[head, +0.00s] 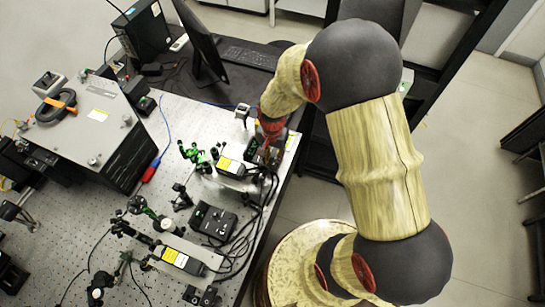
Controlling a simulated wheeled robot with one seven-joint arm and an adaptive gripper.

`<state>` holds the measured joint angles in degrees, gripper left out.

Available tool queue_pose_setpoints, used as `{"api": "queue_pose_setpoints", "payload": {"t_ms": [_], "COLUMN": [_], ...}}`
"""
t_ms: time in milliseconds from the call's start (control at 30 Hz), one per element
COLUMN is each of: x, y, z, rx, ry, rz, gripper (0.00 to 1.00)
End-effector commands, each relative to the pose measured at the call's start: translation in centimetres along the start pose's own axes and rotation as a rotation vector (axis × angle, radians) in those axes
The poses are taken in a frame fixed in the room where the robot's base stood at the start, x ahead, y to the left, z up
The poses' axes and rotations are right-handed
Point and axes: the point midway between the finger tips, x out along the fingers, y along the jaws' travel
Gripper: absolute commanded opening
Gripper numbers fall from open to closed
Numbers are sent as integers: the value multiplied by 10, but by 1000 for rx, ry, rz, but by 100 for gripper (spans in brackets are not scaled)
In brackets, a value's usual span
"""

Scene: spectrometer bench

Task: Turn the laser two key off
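My arm reaches from the right over the optical bench (165,110), and its red wrist points down at the bench's right edge. My gripper (264,152) is small and dark here, at or just above a dark box beside the upper laser. I cannot tell whether its fingers are open or shut, or whether they touch anything. The upper laser (231,168) has a yellow label. A lower laser (182,259) has a similar label. A black control box (213,221) sits between them. No key can be made out, and which laser is two is not clear.
Black cables run along the bench's right edge. Optic mounts (138,204) stand left of the lasers. A large grey instrument (85,125) fills the upper left. A monitor (203,42) and keyboard (250,57) stand behind. Open floor lies to the right.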

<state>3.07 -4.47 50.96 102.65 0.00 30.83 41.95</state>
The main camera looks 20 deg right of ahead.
Motion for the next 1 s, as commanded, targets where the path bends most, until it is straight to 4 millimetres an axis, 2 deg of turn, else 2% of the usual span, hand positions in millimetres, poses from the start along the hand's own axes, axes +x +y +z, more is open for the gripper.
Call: {"api": "queue_pose_setpoints", "payload": {"t_ms": [433, 1000], "x": [0, 0], "y": [0, 0], "z": [0, 0], "rx": [0, -17], "ry": [0, 0], "rz": [0, 0], "gripper": [0, 0]}}
